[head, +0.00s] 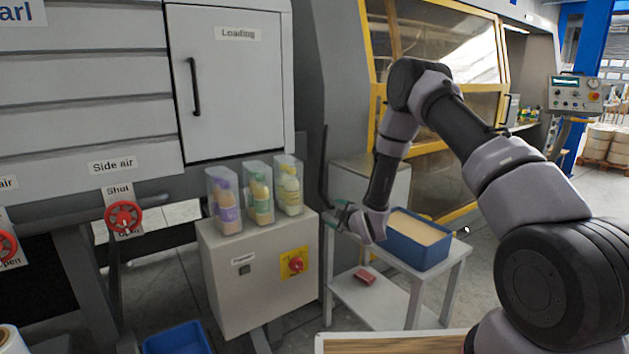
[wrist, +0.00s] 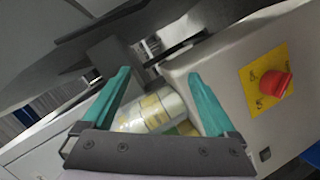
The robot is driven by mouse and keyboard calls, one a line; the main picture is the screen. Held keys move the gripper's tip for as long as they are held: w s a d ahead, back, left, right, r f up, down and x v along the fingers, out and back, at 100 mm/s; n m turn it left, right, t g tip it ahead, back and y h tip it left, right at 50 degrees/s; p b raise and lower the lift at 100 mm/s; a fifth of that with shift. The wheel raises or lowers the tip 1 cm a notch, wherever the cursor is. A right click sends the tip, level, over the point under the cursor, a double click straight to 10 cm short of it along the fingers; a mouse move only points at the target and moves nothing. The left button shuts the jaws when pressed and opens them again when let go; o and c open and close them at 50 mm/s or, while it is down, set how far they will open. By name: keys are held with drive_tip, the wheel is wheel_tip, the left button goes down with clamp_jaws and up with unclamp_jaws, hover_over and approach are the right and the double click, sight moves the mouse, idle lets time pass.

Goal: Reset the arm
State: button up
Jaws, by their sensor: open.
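My arm reaches over from the right in the head view. My gripper (head: 343,212) is beside the right end of a grey cabinet, left of a blue tub. In the wrist view its two green fingers (wrist: 158,76) are spread apart, with nothing held between the tips. Beyond and partly behind them, pale bottles in clear cases (wrist: 150,112) show. In the head view three clear-cased bottles stand upright on the cabinet, with purple (head: 224,201), green (head: 260,195) and yellowish (head: 289,188) colouring. The gripper is apart from them, to their right.
The grey cabinet (head: 258,275) has a red knob (head: 296,264) on its front. The blue tub (head: 420,254), with tan contents, stands on a white table (head: 455,262); a red item (head: 365,277) lies on its lower shelf. A dark upright bar (head: 323,175) stands near the gripper.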

drive_tip(key=d+r+m+h, duration=0.1)
drive_tip(key=d+r+m, duration=0.2)
drive_tip(key=r, duration=0.5)
drive_tip(key=d+r+m+h, duration=0.2)
drive_tip(key=d+r, duration=0.2)
drive_tip(key=r, duration=0.5)
drive_tip(key=s+d+r+m+g+h, duration=0.1)
drive_tip(key=s+d+r+m+g, duration=0.35)
drive_tip(key=r, duration=0.75)
drive_tip(key=s+d+r+m, duration=0.3)
drive_tip(key=s+r, duration=0.1)
drive_tip(key=s, duration=0.4)
drive_tip(key=s+d+r+m, duration=0.25)
drive_tip(key=s+r, duration=0.25)
drive_tip(key=s, duration=0.4)
drive_tip(key=s+r+m+g, duration=0.2)
drive_tip(key=s+m, duration=0.3)
drive_tip(key=s, duration=1.5)
drive_tip(key=shift+d+m, duration=0.3)
drive_tip(key=shift+d, duration=0.05)
